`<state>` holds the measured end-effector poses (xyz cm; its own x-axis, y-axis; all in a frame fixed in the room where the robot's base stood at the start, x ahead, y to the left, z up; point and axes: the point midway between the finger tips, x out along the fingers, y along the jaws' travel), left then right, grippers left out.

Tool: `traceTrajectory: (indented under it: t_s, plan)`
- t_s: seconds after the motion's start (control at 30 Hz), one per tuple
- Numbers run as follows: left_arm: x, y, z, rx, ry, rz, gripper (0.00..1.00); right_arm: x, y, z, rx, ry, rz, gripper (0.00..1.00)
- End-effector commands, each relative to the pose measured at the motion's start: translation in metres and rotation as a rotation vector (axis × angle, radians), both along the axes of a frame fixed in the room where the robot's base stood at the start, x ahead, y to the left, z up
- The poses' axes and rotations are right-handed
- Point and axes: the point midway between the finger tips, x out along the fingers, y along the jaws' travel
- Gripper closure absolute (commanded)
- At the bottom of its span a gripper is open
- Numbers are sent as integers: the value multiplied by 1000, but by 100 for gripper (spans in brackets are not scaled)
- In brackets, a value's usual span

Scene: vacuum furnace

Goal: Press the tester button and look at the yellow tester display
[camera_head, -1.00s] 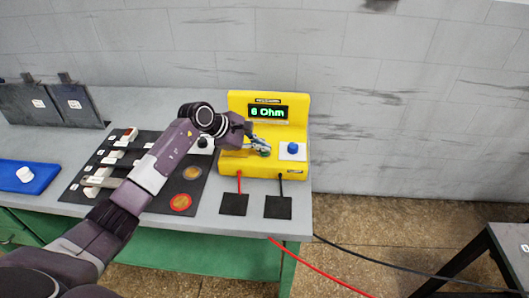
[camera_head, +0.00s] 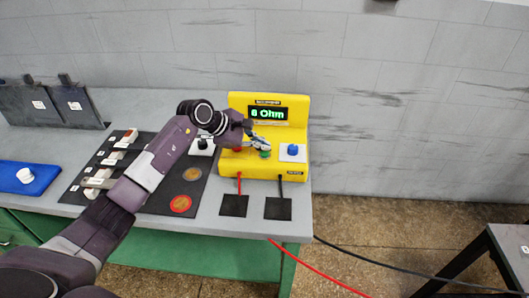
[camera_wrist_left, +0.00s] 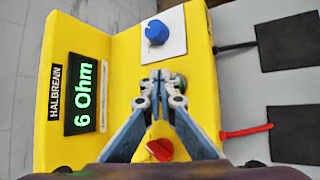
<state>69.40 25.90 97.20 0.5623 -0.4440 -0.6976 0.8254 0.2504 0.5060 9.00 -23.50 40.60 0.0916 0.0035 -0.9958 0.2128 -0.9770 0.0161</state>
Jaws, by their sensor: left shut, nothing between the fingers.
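The yellow tester (camera_head: 294,172) stands on the grey bench. Its dark display (camera_head: 268,113) is lit with green text; in the left wrist view the display (camera_wrist_left: 85,97) reads "6 Ohm". A green button (camera_head: 265,154) sits on the tester's lower part, between a red knob and a blue knob. In the left wrist view the button (camera_wrist_left: 180,79) is partly hidden behind the fingertips. My left gripper (camera_head: 264,147) is shut and empty, with its tips (camera_wrist_left: 161,76) at the button; I cannot tell whether they touch it. My right gripper is out of view.
The blue knob (camera_head: 292,150) on a white plate and the red knob (camera_head: 237,149) flank the button. Black squares (camera_head: 278,208) lie in front of the tester with leads. A dark mat (camera_head: 160,200) with several parts lies left, under my arm.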

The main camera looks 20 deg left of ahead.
Motion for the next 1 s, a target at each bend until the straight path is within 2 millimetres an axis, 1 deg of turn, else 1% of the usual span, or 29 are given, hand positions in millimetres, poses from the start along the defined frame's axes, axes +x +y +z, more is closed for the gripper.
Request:
traceTrajectory:
  t_s: [0.27,0.37,0.7,0.8,1.0]
  plan:
    - [0,0,2,0,-2,-1,100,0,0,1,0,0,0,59]
    - [0,0,8,0,-2,0,100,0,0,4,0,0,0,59]
    - [0,0,42,2,-2,-2,100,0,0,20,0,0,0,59]
    - [0,0,50,1,-2,-1,100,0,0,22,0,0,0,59]
    - [0,0,50,-1,0,-1,100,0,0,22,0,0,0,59]
